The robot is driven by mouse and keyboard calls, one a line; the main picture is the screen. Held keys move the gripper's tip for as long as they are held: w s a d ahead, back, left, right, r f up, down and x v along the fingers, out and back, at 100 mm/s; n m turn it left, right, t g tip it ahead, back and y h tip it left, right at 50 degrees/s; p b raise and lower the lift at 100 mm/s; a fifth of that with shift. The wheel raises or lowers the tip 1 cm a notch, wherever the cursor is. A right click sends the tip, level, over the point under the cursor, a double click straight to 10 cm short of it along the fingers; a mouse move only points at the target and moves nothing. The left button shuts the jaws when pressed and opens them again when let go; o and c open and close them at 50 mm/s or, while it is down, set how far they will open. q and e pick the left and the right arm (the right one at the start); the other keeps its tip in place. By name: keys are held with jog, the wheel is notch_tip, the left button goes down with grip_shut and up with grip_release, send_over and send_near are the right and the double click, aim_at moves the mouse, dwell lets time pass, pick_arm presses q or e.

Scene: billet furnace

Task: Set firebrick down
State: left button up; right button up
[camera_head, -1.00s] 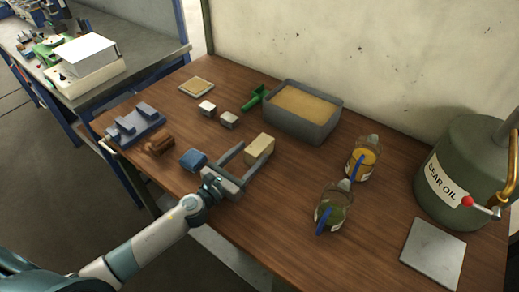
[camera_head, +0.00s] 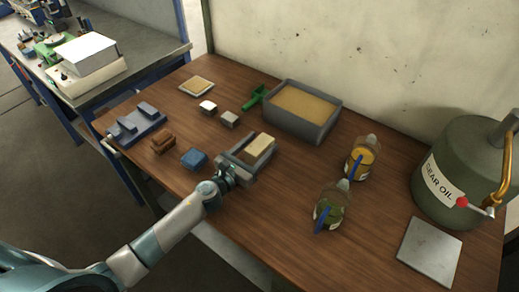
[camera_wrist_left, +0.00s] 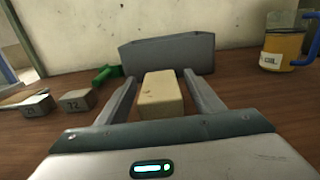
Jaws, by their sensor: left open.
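The firebrick (camera_head: 259,147) is a pale cream block on the brown wooden table, left of the middle of the tabletop. My left gripper (camera_head: 258,150) is open, with one finger on each side of the firebrick. In the left wrist view the firebrick (camera_wrist_left: 160,94) sits between the two fingers (camera_wrist_left: 163,97), with a visible gap on both sides. Its underside is hidden, but it appears to rest on the table. My right gripper is not in view.
A grey bin of sand (camera_head: 303,112) stands just behind the firebrick. A blue block (camera_head: 194,157) lies left of the gripper, and two small metal cubes lie behind. Two oil jugs (camera_head: 331,206) stand to the right. Bare tabletop lies between the gripper and the jugs.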

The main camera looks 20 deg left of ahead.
aim_at(260, 143)
pick_arm(q)
jog(key=c, duration=1.5)
jog(key=shift+r, duration=0.1)
jog(key=shift+r, duration=0.45)
notch_tip(260, 143, up, 3)
jog(key=shift+w+r+p, duration=0.1)
jog(key=shift+p, duration=0.65)
jog(key=s+d+r, duration=0.2)
jog(key=s, duration=0.1)
jog(key=s+d+r, duration=0.2)
jog(key=s, duration=0.1)
jog(key=s+d+r, duration=0.2)
jog(key=s, duration=0.2)
jog(key=shift+d+r, duration=0.15)
jog(key=shift+r, duration=0.2)
